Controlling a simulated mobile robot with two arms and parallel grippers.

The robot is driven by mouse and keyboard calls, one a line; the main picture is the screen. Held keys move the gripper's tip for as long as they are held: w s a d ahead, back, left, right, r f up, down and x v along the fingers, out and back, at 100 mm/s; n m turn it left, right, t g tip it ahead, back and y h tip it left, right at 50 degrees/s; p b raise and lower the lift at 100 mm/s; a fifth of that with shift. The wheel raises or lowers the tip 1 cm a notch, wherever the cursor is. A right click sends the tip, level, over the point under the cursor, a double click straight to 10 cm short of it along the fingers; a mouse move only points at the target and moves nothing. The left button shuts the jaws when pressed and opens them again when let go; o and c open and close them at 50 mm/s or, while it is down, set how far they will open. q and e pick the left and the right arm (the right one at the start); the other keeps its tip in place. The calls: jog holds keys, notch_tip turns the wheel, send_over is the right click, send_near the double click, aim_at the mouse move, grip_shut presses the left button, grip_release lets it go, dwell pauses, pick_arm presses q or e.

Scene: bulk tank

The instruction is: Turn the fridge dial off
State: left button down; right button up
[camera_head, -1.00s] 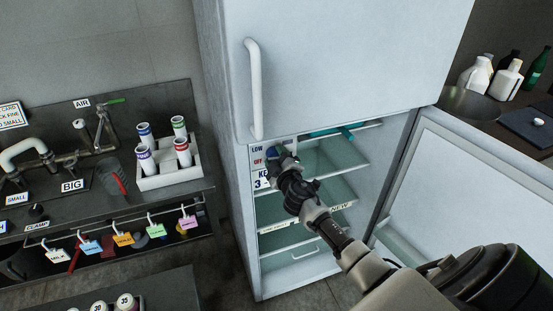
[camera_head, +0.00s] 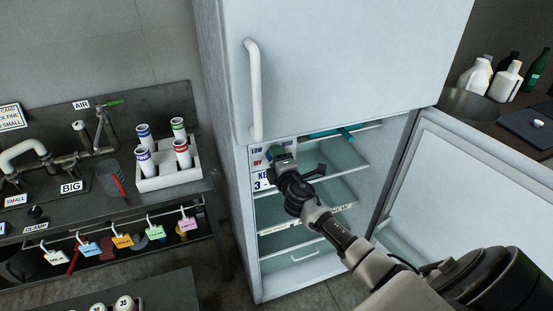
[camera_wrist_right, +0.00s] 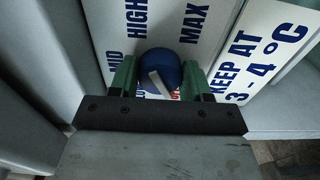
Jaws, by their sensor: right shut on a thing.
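The fridge dial (camera_wrist_right: 166,61) is a round blue knob with a white pointer bar, seen in the right wrist view. It sits on a white label plate (camera_wrist_right: 215,20) that reads MID, HIGH and MAX, with LOW and a red OFF partly hidden near the gripper. The pointer bar slants toward the lower edge, near LOW and OFF; its exact setting is unclear. My right gripper (camera_wrist_right: 162,76) is shut on the dial, with a green finger on each side. In the head view my right gripper (camera_head: 282,161) covers most of the dial. My left gripper is not in view.
The fridge (camera_head: 345,65) has its lower door (camera_head: 465,205) swung open to the right, showing glass shelves. A "KEEP AT 3-4°C" sign (camera_wrist_right: 262,60) is beside the dial. A sink counter with a white bottle rack (camera_head: 172,180) stands at left.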

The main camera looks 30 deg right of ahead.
dwell(0.4)
jog(key=o, duration=0.9)
jog(key=b+v, duration=0.1)
jog(key=v, duration=0.9)
jog(key=shift+s+a, duration=0.15)
jog(key=shift+s, duration=0.2)
